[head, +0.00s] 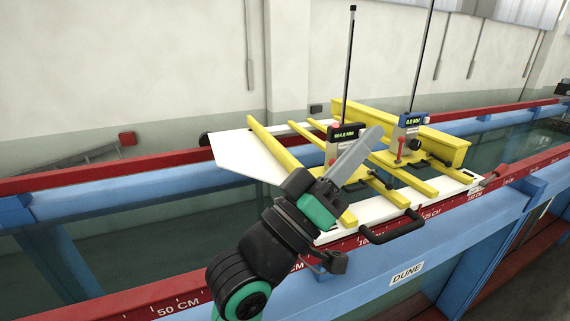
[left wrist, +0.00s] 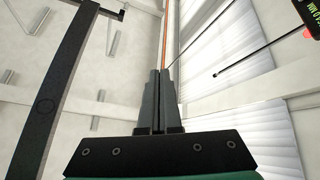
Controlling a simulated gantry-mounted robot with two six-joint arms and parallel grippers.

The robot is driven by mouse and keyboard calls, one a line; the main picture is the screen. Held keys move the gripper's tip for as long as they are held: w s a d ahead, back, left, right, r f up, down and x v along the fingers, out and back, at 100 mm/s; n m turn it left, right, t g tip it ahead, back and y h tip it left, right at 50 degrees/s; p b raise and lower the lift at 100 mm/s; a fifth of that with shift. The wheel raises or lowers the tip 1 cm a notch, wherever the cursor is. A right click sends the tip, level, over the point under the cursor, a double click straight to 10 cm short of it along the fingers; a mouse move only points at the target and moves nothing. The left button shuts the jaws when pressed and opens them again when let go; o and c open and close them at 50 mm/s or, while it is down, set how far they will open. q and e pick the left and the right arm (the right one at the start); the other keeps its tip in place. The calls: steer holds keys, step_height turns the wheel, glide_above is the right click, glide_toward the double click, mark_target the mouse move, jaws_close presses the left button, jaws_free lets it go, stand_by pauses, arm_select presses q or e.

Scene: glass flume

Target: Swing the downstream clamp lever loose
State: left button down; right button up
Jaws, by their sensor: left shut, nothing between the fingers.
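A red-handled lever (head: 495,172) sticks out at the right front corner of the white carriage plate (head: 238,160), over the near red rail. It looks like a clamp lever; I cannot tell from its shape whether it is locked. My left gripper (head: 376,132) is shut and empty, raised in front of the carriage with its fingers pointing up and to the right. It is well to the left of the red lever and hides part of the yellow bars. In the left wrist view its closed fingers (left wrist: 158,75) point at the wall and windows; no lever shows there.
A black loop handle (head: 395,232) juts from the front edge. The blue flume beam (head: 440,240) runs along the near side.

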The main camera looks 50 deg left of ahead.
arm_select(q)
steer(key=w+a+f+n+g+y, duration=0.3)
steer(key=a+f+n, duration=0.3)
steer(key=a+f, duration=0.4)
steer(key=w+a+f+n+g+y, duration=0.3)
steer(key=a+f+n, duration=0.4)
steer(key=a, duration=0.5)
steer(key=shift+m, duration=0.6)
steer(key=w+b, duration=0.1)
steer(key=w, duration=0.3)
steer(key=w+b, duration=0.2)
steer(key=w, duration=0.3)
steer(key=shift+w+d+f, duration=0.1)
steer(key=shift+w+d, duration=0.05)
steer(key=shift+d, duration=0.05)
steer(key=shift+d+f, duration=0.15)
steer(key=shift+d, duration=0.35)
arm_select(e)
steer(key=f, duration=0.2)
steer(key=shift+a+f, duration=0.3)
steer(key=shift+f, duration=0.1)
arm_select(q)
steer(key=shift+f+t, duration=0.1)
steer(key=shift+t, duration=0.2)
arm_select(e)
steer(key=shift+s+d+f, duration=0.1)
steer(key=shift+d, duration=0.05)
